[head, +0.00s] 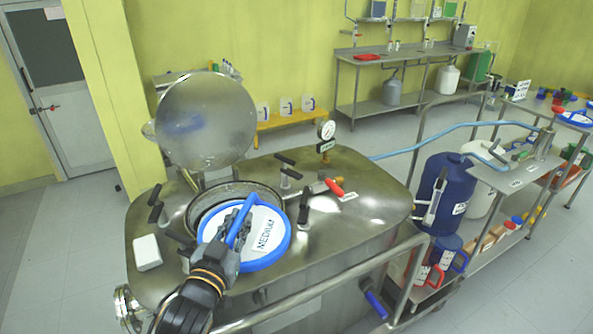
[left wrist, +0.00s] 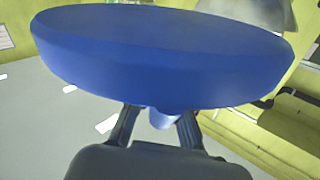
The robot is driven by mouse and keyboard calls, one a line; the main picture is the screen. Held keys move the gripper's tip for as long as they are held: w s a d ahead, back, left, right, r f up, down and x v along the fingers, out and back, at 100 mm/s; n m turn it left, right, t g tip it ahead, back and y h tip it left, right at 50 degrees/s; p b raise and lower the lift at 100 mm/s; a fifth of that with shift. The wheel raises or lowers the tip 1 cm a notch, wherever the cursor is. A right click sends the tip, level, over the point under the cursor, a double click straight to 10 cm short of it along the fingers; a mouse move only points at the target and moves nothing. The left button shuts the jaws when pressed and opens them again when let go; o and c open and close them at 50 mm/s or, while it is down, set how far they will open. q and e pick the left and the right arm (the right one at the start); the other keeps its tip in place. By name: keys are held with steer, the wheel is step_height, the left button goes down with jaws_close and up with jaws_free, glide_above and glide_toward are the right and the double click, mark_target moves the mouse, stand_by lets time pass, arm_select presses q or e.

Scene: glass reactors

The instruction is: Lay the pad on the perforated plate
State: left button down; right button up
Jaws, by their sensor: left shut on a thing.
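The pad (head: 266,243) is a round white disc with a blue rim, a blue handle and a label that seems to read "MEDIUM". My left gripper (head: 236,236) is shut on its handle and holds it over the near part of the round opening (head: 234,187) in the steel vessel. In the left wrist view the pad's blue side (left wrist: 165,75) fills the top, above the fingers of my left gripper (left wrist: 158,122). I cannot make out the perforated plate; the pad and my gripper hide most of the opening's inside. My right gripper is not in view.
The round steel lid (head: 205,120) stands open behind the opening. Valve handles (head: 285,160), a gauge (head: 327,131) and a white block (head: 147,252) are on the vessel top (head: 350,190). A rail (head: 325,285) runs along its near side. A cart with blue and white containers stands right.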

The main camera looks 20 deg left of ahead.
mark_target(247, 268)
arm_select(q)
steer(key=shift+m+h, duration=0.5)
steer(key=shift+h, duration=0.3)
steer(key=s+d+f, duration=0.4)
steer(key=shift+d+f, duration=0.3)
steer(key=shift+d, duration=0.1)
steer(key=s+d+f+m+h, duration=0.1)
steer(key=s+d+f, duration=0.1)
steer(key=s+d, duration=0.4)
steer(key=shift+s+f+h, duration=0.2)
steer(key=shift+f+h, duration=0.1)
steer(key=shift+d, duration=0.1)
